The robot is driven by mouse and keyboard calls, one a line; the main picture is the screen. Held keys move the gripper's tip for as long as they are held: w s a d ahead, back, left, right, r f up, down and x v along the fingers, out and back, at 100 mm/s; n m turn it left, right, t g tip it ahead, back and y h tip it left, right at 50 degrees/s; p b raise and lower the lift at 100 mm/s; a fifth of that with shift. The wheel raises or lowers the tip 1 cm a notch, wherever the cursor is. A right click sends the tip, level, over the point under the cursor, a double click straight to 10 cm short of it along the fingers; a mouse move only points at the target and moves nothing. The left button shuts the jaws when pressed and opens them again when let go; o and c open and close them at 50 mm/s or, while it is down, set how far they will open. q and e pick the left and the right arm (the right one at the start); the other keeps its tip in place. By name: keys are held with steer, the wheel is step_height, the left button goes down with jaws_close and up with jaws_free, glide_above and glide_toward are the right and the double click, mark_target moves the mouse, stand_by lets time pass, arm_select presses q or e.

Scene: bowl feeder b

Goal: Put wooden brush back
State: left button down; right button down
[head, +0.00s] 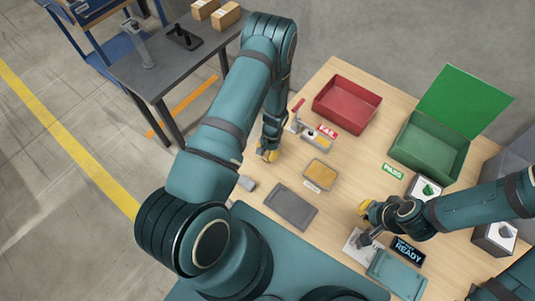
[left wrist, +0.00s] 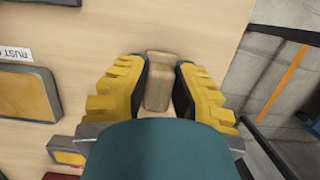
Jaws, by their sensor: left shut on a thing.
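My left gripper (head: 267,154) is low at the left edge of the wooden table, left of the yellow pad. In the left wrist view its yellow fingers (left wrist: 160,88) are closed on both sides of the wooden brush (left wrist: 158,66), a light brown wooden piece. The brush's lower part is hidden by the gripper, and I cannot make out the brush in the head view. I cannot tell whether it touches the table. My right gripper (head: 367,224) is over a white plate at the table's front right; its finger opening is unclear.
A yellow pad (head: 320,170) in a grey frame and a dark grey tray (head: 290,206) lie on the table. A red bin (head: 347,102) labelled FAIL and an open green bin (head: 430,145) labelled PASS stand behind. A READY display (head: 407,251) lies near the right arm.

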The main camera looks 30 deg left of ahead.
arm_select(q)
steer(key=shift+f, duration=0.4)
steer(key=shift+f, duration=0.15)
steer(key=c, duration=0.9)
jaws_free()
steer(key=shift+c, duration=0.2)
